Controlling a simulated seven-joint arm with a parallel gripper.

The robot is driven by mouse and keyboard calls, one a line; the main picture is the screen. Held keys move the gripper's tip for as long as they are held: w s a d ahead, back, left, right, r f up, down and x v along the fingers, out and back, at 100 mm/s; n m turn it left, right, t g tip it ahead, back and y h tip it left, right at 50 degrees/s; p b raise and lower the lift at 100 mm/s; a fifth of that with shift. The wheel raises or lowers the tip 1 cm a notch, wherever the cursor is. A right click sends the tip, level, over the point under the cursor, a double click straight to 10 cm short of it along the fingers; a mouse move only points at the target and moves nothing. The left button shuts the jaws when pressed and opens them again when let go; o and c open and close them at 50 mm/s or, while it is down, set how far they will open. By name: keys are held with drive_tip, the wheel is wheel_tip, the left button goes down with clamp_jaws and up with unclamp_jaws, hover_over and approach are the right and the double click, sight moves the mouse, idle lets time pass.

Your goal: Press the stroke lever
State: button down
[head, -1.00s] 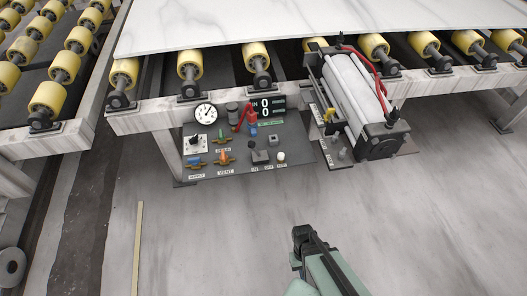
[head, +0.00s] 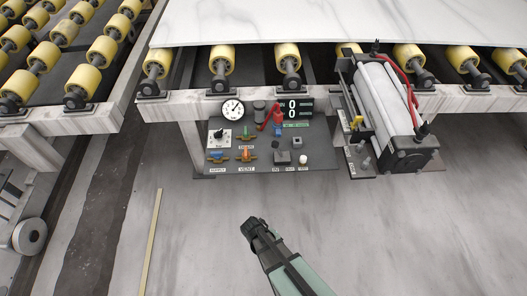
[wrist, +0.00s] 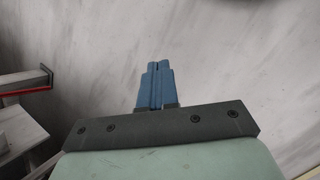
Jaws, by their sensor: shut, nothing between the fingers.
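A dark control panel (head: 325,163) sits below the roller frame in the head view. On its lower right part stands a small black lever (head: 282,157), which I take to be the stroke lever; its small labels are hard to read. My gripper (head: 250,226) is in front of the panel, below and left of the lever in the picture, and apart from it. Its blue fingers (wrist: 156,72) are together and empty in the wrist view, over grey floor. Neither panel nor lever shows in the wrist view.
A cylinder unit (head: 387,105) with red hoses stands to the right. A pale slab (head: 340,22) lies on yellow rollers behind.

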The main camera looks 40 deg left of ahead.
sight(278, 150)
drive_tip(key=w+a+r+n+t+y, duration=0.1)
drive_tip(key=a+r+n+t, duration=0.2)
drive_tip(key=a, duration=0.6)
drive_tip(key=w+a+r+n+t+y, duration=0.1)
drive_tip(key=w+a+r+n+t, duration=0.15)
drive_tip(key=a+t, duration=0.4)
drive_tip(key=w+a+r+t+y, duration=0.3)
drive_tip(key=a+r+t, duration=0.5)
drive_tip(key=a+r, duration=0.3)
wheel_tip(278, 150, up, 3)
drive_tip(key=shift+w+a+r+t+y, duration=0.1)
drive_tip(key=shift+w+a+t+y, duration=0.1)
drive_tip(key=shift+a+t+y, duration=0.25)
drive_tip(key=shift+w+d, duration=0.1)
drive_tip(key=x, duration=0.9)
drive_tip(key=shift+w, duration=0.4)
drive_tip(key=shift+w+d+r, duration=0.3)
drive_tip(key=shift+w+d, duration=0.35)
drive_tip(key=shift+w, duration=0.05)
drive_tip(key=shift+w+d+r, duration=0.35)
drive_tip(key=shift+w+d, duration=0.3)
drive_tip(key=shift+d, duration=0.05)
